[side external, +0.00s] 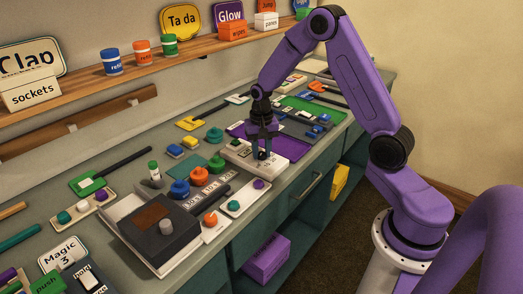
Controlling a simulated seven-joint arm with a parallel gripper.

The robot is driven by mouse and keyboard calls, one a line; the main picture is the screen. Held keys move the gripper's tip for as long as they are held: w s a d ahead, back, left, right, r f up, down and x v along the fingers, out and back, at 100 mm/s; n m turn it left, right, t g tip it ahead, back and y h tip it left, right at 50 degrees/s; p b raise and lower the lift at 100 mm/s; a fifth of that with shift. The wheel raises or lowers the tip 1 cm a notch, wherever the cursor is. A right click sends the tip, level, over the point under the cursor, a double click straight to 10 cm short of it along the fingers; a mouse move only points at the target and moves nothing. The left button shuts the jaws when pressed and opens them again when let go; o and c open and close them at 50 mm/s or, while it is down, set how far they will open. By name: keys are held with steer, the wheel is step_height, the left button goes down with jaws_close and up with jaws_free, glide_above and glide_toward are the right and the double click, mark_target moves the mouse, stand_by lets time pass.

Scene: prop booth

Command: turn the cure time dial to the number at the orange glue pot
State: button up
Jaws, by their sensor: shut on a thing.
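My gripper (262,153) points straight down over a pale box (290,150) near the middle of the bench. It is shut on a small dark part on top of the box, which looks like the dial; the fingers hide most of it, so its setting cannot be read.
A dark box with a grey knob (166,227) stands at front left. A white strip with a purple piece (258,184) lies near the front edge. A shelf (190,48) with pots and signs runs along the wall.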

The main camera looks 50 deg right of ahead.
mark_target(261, 153)
steer(key=n, duration=0.8)
steer(key=shift+n, duration=0.3)
stand_by(0.3)
steer(key=o, duration=1.1)
steer(key=shift+c, duration=0.2)
steer(key=shift+r, duration=0.1)
step_height(261, 153, up, 17)
steer(key=shift+r, duration=0.2)
